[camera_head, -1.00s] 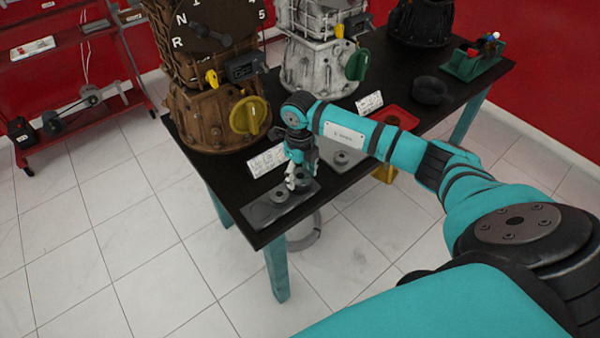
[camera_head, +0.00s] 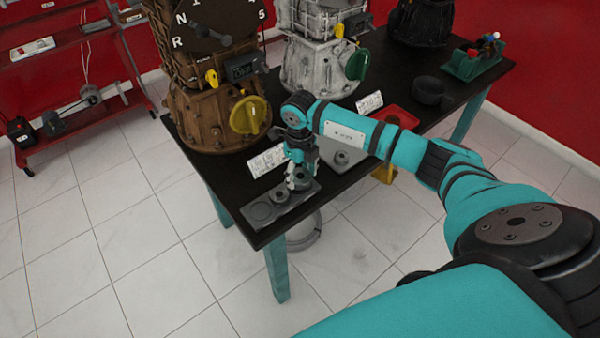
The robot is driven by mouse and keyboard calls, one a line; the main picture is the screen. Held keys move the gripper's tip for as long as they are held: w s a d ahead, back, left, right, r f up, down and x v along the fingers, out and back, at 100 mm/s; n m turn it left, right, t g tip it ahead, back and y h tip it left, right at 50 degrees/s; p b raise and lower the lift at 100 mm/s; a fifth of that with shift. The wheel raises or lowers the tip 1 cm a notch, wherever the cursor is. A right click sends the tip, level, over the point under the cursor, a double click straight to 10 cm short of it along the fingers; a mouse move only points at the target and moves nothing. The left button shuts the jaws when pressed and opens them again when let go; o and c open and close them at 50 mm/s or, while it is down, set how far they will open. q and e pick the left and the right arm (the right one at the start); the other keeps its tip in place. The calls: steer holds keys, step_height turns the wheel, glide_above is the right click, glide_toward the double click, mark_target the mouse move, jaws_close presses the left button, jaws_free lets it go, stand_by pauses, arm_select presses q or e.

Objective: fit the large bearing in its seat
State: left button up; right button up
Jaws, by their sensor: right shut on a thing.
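A dark grey plate (camera_head: 246,219) lies near the front corner of the black table. Its left end shows a large, flat round seat (camera_head: 262,211) with nothing standing in it. A small grey round part (camera_head: 279,196) stands in the middle of the plate. My right gripper (camera_head: 298,182) points down over the plate's right end. It is shut on a grey round part (camera_head: 303,182), which looks like the large bearing. The fingers partly hide this part, and I cannot tell whether it touches the plate. My left gripper is not in view.
A brown gearbox (camera_head: 205,112) with a yellow knob and a pale gearbox (camera_head: 318,62) with a green knob stand behind. White label cards (camera_head: 267,160) stand close to the plate. Another grey plate (camera_head: 343,158) and a red tray (camera_head: 400,120) lie to the right.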

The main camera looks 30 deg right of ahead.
steer(key=shift+f+b, duration=0.75)
steer(key=shift+f, duration=0.15)
stand_by(0.8)
steer(key=o, duration=1.5)
steer(key=shift+c, duration=0.2)
step_height(320, 180, up, 12)
